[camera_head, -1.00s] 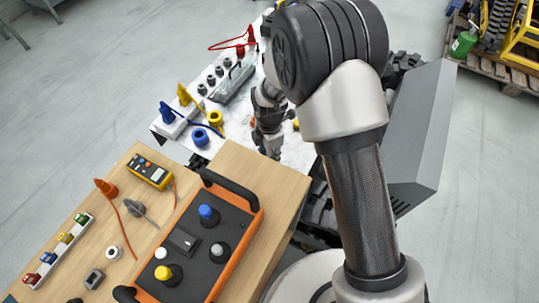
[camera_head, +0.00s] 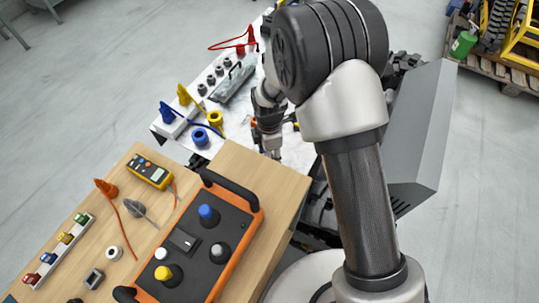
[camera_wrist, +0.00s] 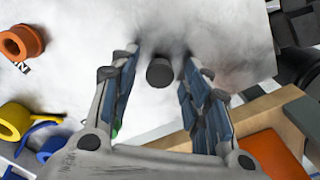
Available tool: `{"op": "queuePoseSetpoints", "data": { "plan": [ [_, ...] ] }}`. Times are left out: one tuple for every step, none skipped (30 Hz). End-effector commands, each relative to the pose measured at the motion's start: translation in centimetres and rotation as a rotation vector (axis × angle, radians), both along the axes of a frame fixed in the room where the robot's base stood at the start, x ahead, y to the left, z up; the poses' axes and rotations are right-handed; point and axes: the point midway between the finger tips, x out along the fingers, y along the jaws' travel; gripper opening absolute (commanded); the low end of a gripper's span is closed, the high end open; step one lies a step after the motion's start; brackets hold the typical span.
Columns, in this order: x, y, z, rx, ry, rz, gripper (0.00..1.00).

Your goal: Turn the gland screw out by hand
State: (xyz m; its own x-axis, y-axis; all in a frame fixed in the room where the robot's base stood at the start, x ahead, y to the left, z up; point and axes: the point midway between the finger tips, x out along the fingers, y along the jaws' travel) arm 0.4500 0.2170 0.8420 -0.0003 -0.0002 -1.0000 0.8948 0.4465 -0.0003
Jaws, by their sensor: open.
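My gripper (camera_head: 272,152) points down over the white work surface (camera_head: 298,157) in the head view, partly behind my own arm. In the wrist view, my gripper (camera_wrist: 160,68) is open, with its two fingers apart. A small dark grey round piece (camera_wrist: 160,73) shows between the fingertips, with a visible gap to each finger. It may be the gland screw, but I cannot tell for sure. The surface around it is pale and smudged with grey. In the head view I cannot make this piece out.
An orange ring (camera_wrist: 22,42), a yellow ring (camera_wrist: 14,121) and a blue ring (camera_wrist: 52,146) lie to the left in the wrist view. In the head view, a wooden bench holds an orange-framed control box (camera_head: 205,240) and a yellow meter (camera_head: 151,172). A clear-covered tray (camera_head: 232,82) stands further back.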

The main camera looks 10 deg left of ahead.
Motion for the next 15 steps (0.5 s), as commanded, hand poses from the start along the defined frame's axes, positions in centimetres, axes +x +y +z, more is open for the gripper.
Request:
{"op": "queuePoseSetpoints", "data": {
  "plan": [
    [0.01, 0.00, 0.01, 0.000, 0.000, -0.099, 0.43],
    [0.01, 0.00, 0.01, 0.000, 0.000, -0.162, 0.43],
    [0.01, 0.00, 0.01, 0.000, 0.000, -0.246, 0.43],
    [0.01, 0.00, 0.01, 0.000, 0.000, -0.309, 0.43],
    [0.01, 0.00, 0.02, 0.000, 0.000, -0.371, 0.43],
    [0.01, 0.00, 0.01, 0.000, 0.000, -0.449, 0.43],
    [0.01, 0.00, 0.01, 0.000, 0.000, -0.502, 0.43],
    [0.01, 0.00, 0.01, 0.000, 0.000, -0.550, 0.43],
    [0.01, 0.00, 0.01, 0.000, 0.000, -0.601, 0.43],
    [0.02, 0.01, 0.01, 0.000, 0.000, -0.630, 0.43],
    [0.02, 0.01, 0.01, 0.000, 0.000, -0.651, 0.43],
    [0.01, 0.00, 0.01, 0.000, 0.000, -0.670, 0.43],
    [0.01, 0.00, 0.01, 0.000, 0.000, -0.686, 0.43],
    [0.01, 0.00, 0.01, 0.000, 0.000, -0.708, 0.43],
    [0.01, 0.00, 0.01, 0.000, 0.000, -0.757, 0.43]
  ]
}}
